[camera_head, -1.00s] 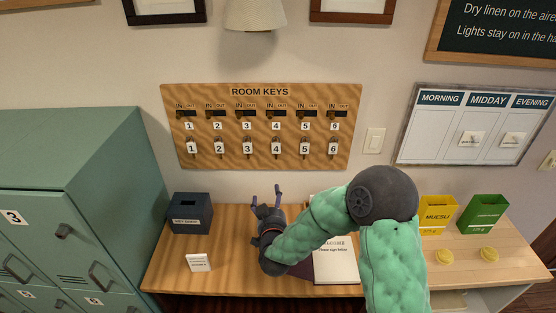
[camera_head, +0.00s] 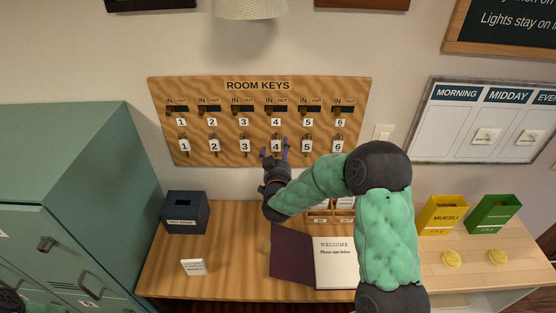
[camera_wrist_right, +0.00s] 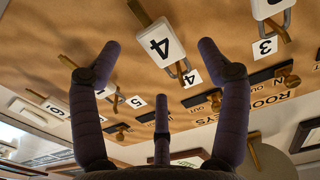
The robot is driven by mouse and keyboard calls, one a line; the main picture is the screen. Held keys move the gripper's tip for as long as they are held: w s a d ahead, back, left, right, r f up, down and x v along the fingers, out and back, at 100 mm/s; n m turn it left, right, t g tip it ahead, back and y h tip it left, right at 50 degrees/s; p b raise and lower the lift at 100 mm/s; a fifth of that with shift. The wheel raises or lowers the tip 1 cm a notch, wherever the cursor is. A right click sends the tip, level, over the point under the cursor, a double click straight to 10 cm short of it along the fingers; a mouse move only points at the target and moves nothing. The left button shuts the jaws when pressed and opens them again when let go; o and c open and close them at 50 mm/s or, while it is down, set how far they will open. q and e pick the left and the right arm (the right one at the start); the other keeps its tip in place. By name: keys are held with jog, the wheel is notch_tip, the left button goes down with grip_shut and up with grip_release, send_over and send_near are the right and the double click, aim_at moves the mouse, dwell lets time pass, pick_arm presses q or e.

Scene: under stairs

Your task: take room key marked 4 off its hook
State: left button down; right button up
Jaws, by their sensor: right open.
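The room key marked 4 (camera_head: 276,146) hangs by a brass loop on the wooden key board, in the lower row between keys 3 and 5. Its white tag (camera_wrist_right: 161,41) shows large in the right wrist view, near the top. My right gripper (camera_head: 274,154) is open, just below and in front of key 4. In the right wrist view the tag appears between its spread fingers (camera_wrist_right: 160,62), with no finger seen touching it. The exact depth gap cannot be told. My left gripper is not in view.
Key 3 (camera_head: 244,145) and key 5 (camera_head: 307,146) hang close on either side. Above are IN/OUT slots (camera_head: 276,109). Below, the desk holds an open guest book (camera_head: 335,268), a dark box (camera_head: 184,213) and a small card (camera_head: 193,267). A green locker (camera_head: 85,160) stands left.

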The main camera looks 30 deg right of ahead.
aim_at(276, 145)
jog(key=shift+x, duration=1.5)
grip_shut()
